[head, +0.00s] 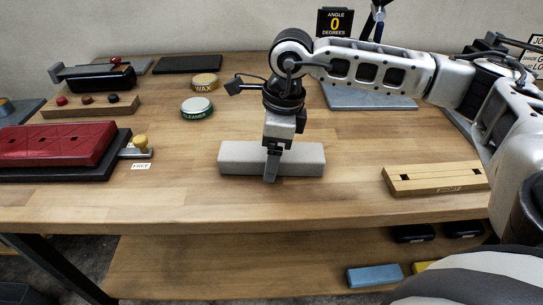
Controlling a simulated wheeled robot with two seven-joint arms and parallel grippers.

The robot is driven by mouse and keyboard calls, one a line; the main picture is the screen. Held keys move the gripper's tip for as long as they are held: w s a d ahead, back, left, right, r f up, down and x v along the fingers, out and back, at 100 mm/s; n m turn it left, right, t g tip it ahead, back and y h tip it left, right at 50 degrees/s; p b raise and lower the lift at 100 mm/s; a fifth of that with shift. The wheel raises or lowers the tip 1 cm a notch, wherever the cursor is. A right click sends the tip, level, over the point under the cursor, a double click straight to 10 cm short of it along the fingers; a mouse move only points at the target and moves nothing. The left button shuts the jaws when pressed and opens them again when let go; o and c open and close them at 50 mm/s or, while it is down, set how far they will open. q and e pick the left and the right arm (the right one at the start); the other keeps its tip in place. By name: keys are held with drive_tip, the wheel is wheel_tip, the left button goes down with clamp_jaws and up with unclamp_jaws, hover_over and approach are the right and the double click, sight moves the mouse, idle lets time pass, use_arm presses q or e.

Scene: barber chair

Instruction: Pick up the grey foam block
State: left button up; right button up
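The grey foam block (237,158) is a long pale grey bar. It lies lengthwise across the middle of the wooden table (200,210), near its front edge. My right arm comes in from the right and reaches down over the block. My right gripper (272,164) points down at the middle of the block, with one finger in front of its near face. The other finger is hidden behind the block or the gripper body, so I cannot tell whether the fingers press on it. My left gripper is out of view.
A red padded block on a black base (60,146) stands at the left. A cleaner tin (197,108) and a wax tin (205,82) stand behind the foam block. A wooden block with dark slots (435,178) lies at the right. A lower shelf holds a blue block (374,275).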

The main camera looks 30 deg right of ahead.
drive_tip(key=shift+f, duration=0.25)
drive_tip(key=c, duration=1.1)
drive_tip(key=shift+o, duration=0.2)
drive_tip(key=shift+r, duration=0.1)
